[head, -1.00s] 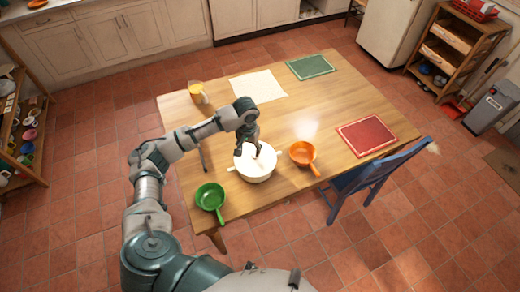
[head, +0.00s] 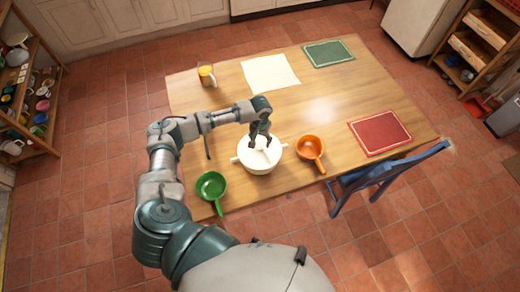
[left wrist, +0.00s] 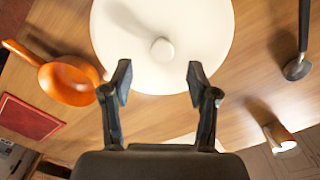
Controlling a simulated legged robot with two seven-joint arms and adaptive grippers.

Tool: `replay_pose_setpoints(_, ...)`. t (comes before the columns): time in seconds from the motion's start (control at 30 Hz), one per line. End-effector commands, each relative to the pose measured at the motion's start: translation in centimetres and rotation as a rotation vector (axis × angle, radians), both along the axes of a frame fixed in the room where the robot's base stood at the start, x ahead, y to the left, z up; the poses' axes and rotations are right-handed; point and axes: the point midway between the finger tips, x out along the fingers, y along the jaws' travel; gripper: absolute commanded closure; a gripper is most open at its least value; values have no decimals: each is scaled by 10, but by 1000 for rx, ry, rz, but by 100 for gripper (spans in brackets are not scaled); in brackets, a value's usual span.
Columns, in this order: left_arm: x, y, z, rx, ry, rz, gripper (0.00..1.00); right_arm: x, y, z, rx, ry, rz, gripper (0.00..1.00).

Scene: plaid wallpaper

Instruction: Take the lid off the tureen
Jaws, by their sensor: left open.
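The white tureen (head: 262,167) stands on the wooden table near its front edge, with a small handle at each side. Its white lid (left wrist: 190,65) lies on top and fills the upper middle of the left wrist view, with a round knob (left wrist: 162,49) at its centre. My left gripper (head: 259,141) points down over the lid. In the left wrist view, my left gripper (left wrist: 159,76) has its fingers spread wide, with nothing between them. The knob shows just beyond the fingertips. I cannot tell how high the fingertips are above the lid. My right gripper is out of view.
A green pan (head: 211,186) is left of the tureen, an orange pan (head: 310,148) right. A blue chair (head: 385,172) stands at the front right.

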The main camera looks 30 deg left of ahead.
Motion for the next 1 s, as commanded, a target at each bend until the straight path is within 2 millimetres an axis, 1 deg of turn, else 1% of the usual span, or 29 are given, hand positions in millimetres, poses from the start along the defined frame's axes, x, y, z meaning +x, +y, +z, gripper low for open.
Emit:
replay_pose_setpoints(0.07,0,0,-6,1,1,0,40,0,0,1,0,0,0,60)
replay_pose_setpoints(0.3,2,3,-42,1,2,-1,40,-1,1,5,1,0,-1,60)
replay_pose_setpoints(0.37,2,3,-48,1,1,0,40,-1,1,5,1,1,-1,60)
replay_pose_setpoints(0.47,2,3,-53,1,1,-1,40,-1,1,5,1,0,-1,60)
replay_pose_setpoints(0.63,2,3,-53,0,0,-1,40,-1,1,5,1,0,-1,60)
replay_pose_setpoints(0.67,2,3,-53,0,0,-1,43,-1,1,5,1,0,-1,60)
replay_pose_setpoints(0.7,2,3,-53,0,0,-1,53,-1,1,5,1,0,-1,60)
replay_pose_setpoints(0.77,2,3,-53,0,0,-1,68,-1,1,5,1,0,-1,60)
replay_pose_setpoints(0.8,2,3,-53,0,0,-1,78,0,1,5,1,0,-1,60)
replay_pose_setpoints(0.9,2,4,-53,0,1,-1,100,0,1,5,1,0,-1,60)
replay_pose_setpoints(1.0,2,4,-53,0,0,-1,100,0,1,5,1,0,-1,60)
